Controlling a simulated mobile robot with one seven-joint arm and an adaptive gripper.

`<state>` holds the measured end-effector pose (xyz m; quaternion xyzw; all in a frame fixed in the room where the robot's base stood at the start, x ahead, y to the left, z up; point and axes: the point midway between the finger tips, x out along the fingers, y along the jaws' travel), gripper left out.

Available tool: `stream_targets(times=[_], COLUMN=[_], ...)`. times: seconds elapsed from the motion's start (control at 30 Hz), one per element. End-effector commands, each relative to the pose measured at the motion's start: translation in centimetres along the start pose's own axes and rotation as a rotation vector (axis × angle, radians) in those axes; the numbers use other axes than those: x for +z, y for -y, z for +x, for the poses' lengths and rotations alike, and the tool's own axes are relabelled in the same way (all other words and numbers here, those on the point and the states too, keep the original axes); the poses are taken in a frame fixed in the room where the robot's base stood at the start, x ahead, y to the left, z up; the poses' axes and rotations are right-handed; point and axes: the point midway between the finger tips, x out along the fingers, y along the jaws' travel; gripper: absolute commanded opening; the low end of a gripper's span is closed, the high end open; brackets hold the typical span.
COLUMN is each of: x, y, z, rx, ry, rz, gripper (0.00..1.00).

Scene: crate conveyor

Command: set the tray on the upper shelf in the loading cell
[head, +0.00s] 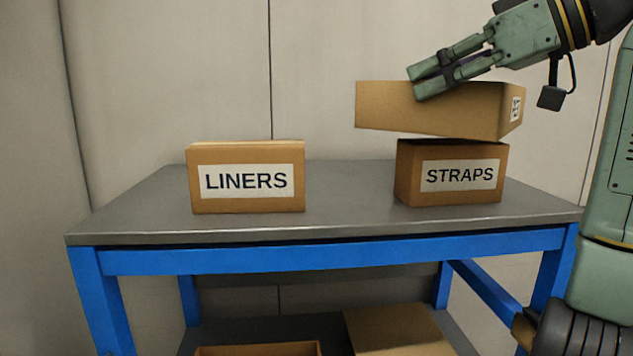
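A shallow, plain cardboard tray (385,107) hangs slightly tilted above the box labelled STRAPS, with a small white label on its right end. My gripper (430,80) reaches in from the upper right. Its fingers straddle the top edge of the tray's near wall and appear closed on it. The upper shelf (340,220) is a grey top on a blue frame. The tray's underside is very near the top of the STRAPS box; I cannot tell whether they touch. The tray's inside is hidden.
The lower shelf (245,332) holds another box (260,349) and a flat-topped cardboard piece (395,330). A wall stands behind.

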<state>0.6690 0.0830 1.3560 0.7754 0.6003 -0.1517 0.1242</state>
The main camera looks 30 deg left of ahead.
Motion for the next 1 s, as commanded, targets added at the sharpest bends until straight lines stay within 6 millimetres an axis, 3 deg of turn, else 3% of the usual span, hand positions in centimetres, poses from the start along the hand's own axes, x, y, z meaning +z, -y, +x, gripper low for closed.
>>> stream_targets(times=[0.13,0.23,0.6,0.9,1.0], x=[-0.2,-0.9,-4.8,-7.2,-4.8], y=[0.0,0.0,0.0,0.0,-0.2], z=[0.3,1.8,10.7,16.7,17.5], rx=[0.000,-0.002,-0.003,-0.002,0.000], ry=[-0.001,0.001,0.001,0.001,0.000], rz=[-0.001,-0.002,-0.001,-0.001,0.001], gripper=[0.00,0.00,0.00,0.00,0.00])
